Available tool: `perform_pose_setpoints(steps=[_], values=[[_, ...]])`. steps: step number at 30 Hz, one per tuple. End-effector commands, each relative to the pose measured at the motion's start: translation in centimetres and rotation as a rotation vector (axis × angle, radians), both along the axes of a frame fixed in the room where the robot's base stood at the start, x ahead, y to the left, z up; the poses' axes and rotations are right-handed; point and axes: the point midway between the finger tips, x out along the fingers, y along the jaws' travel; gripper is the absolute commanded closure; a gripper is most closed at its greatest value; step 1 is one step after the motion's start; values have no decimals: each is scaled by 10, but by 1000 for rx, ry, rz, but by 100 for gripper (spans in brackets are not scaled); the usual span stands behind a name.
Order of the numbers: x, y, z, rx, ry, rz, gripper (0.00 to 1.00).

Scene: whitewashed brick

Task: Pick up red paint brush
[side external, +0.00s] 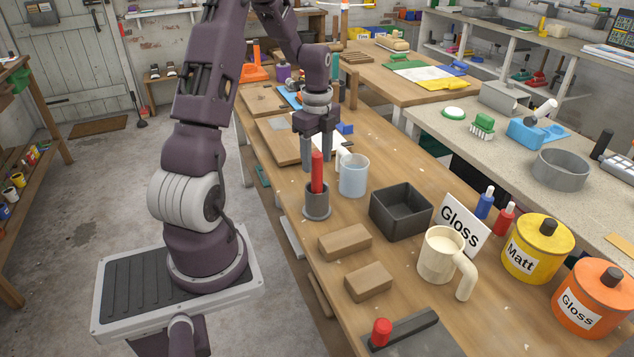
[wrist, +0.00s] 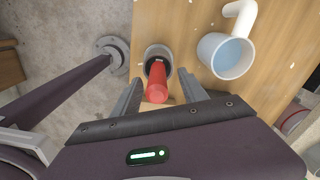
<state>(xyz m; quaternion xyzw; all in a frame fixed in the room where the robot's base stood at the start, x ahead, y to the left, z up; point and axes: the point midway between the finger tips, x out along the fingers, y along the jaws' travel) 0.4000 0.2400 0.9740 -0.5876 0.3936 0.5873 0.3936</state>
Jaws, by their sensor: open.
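The red paint brush (side external: 317,172) stands upright in a small grey cup (side external: 317,203) near the left edge of the wooden bench. Only its red handle shows above the cup; the lower part is hidden inside. My gripper (side external: 318,165) points down over the cup with its fingers apart, one on each side of the handle in the side view. In the wrist view the brush (wrist: 158,84) lies between the two open fingers (wrist: 161,92), with a visible gap on each side. The cup's rim (wrist: 157,50) shows beyond the handle.
A pale blue mug (side external: 353,176) stands close to the right of the cup. A dark square tray (side external: 401,211) is farther right. Two wooden blocks (side external: 345,242) lie in front. A cream mug (side external: 441,256), a Gloss sign (side external: 461,226) and paint tins (side external: 537,250) stand right.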

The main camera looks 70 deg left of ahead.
Motion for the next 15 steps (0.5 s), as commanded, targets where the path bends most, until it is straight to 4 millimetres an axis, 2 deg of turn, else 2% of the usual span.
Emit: perform_pose_setpoints(steps=[7, 10, 15], values=[[-4, -7, -44, -2, 3, 0, 49], [-3, -7, -51, 0, 1, 0, 49], [-3, -7, -51, 0, -1, 1, 49]])
